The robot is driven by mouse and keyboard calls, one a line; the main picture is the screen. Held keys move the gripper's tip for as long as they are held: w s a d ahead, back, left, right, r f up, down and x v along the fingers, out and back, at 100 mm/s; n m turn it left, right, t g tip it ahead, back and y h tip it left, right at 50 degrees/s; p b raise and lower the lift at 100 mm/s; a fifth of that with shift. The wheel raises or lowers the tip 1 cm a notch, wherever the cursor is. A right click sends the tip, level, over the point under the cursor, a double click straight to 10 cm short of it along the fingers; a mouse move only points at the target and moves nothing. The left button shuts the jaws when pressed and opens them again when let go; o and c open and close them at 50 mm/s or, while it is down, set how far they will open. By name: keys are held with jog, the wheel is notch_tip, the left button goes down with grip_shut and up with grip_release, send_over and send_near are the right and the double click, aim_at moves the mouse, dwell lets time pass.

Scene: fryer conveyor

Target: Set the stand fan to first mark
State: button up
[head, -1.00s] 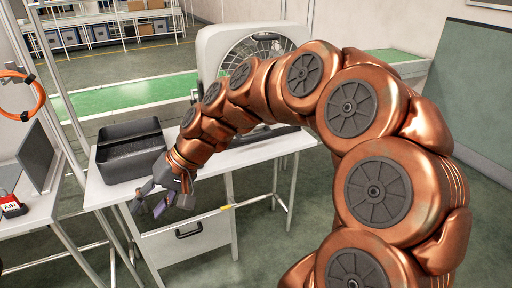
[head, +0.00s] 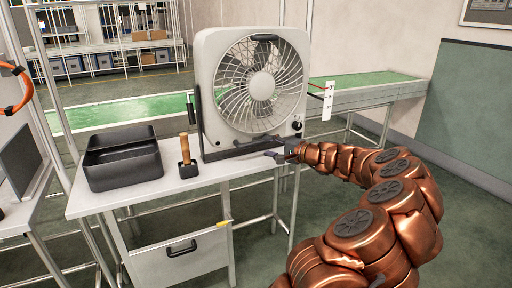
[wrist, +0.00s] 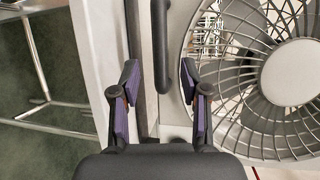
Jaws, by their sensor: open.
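The stand fan (head: 206,95) is a light grey box fan with a round grille, held in a dark stand on the white table. A white strip with marks (head: 328,100) stands beside its right edge, with a thin red line near the strip's top. The marks are too small to read. A dark knob (head: 297,126) is on the fan's lower right. My gripper (head: 275,156) is low in front of the fan's base at the right. In the wrist view my gripper (wrist: 160,82) is open, with dark bars beyond and between its fingers and the fan grille (wrist: 245,120) at right.
A black bin (head: 122,165) is on the table's left. A wooden-handled tool in a black holder (head: 187,165) stands between bin and fan. A green conveyor (head: 370,84) runs behind. The table (head: 150,200) has a bare front strip and a drawer below.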

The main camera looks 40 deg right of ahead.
aim_at(258, 144)
jog(key=shift+w+a+f, duration=0.1)
jog(key=shift+w+f, duration=0.1)
jog(key=shift+w, duration=0.9)
jog(key=shift+w+a+f, duration=0.1)
jog(key=shift+w+f, duration=0.1)
jog(key=shift+w, duration=0.95)
jog(key=shift+w+a+f, duration=0.1)
jog(key=shift+w+f, duration=0.1)
jog(key=shift+w, duration=0.9)
grip_shut()
